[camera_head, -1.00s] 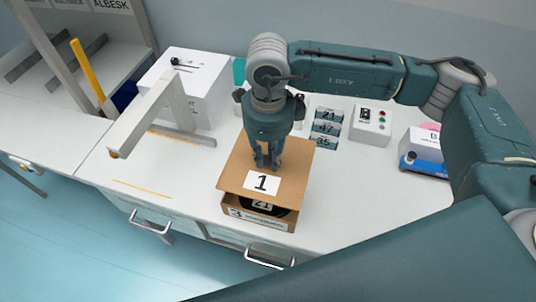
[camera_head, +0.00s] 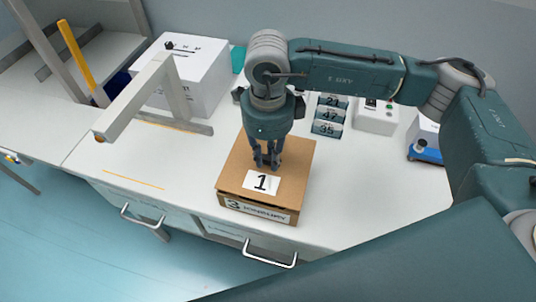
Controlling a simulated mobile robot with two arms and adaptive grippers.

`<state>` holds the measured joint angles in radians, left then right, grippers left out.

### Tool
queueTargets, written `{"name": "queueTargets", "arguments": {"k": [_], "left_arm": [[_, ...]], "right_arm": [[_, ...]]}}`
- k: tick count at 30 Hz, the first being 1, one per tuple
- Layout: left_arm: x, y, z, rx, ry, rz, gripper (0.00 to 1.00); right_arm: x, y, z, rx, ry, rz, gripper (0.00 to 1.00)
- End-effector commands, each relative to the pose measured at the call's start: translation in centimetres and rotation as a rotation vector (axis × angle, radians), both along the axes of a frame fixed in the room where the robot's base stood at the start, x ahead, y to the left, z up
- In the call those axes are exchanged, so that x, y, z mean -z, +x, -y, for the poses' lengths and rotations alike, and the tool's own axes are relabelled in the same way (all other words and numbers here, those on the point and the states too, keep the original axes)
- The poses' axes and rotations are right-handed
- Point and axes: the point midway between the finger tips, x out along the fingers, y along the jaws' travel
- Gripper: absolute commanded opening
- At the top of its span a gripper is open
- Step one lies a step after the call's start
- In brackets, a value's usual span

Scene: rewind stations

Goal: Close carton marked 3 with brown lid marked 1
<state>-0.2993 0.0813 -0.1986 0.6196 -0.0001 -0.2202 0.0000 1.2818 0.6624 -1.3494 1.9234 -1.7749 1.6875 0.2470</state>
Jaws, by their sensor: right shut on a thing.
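The brown lid marked 1 (camera_head: 229,178) lies over the top of the carton marked 3 (camera_head: 258,210), near the front edge of the white worktop. The lid covers the opening, and the carton's inside is hidden. I cannot tell whether the lid is fully seated. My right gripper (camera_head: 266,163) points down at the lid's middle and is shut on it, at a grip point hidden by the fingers. My left gripper is not in view.
A white box (camera_head: 200,80) and a grey angled bracket (camera_head: 140,95) stand left of the carton. Several dark blocks numbered 21, 47 and 35 (camera_head: 328,117), a switch box (camera_head: 377,117) and a blue-and-white box (camera_head: 425,145) stand to the right.

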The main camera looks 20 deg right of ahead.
Motion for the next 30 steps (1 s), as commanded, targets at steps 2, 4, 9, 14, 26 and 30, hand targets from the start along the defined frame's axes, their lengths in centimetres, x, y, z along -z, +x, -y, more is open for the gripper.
{"name": "queueTargets", "arguments": {"k": [2,4,9,14,26,30], "left_arm": [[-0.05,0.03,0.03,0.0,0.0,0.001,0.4],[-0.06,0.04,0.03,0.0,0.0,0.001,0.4],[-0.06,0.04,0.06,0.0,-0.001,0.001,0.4],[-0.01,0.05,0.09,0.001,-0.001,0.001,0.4],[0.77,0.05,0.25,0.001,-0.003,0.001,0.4],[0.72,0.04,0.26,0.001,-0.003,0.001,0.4]], "right_arm": [[-0.06,0.01,-0.02,0.0,0.0,0.0,0.0],[-0.07,0.01,-0.01,0.0,0.0,0.0,0.0],[-0.07,0.01,-0.01,0.0,0.0,0.0,0.0],[-0.05,0.01,-0.01,0.0,0.0,0.0,0.0],[-0.04,0.01,0.01,0.0,-0.001,0.001,0.0],[-0.1,0.0,0.0,0.0,-0.001,0.001,0.0]]}}
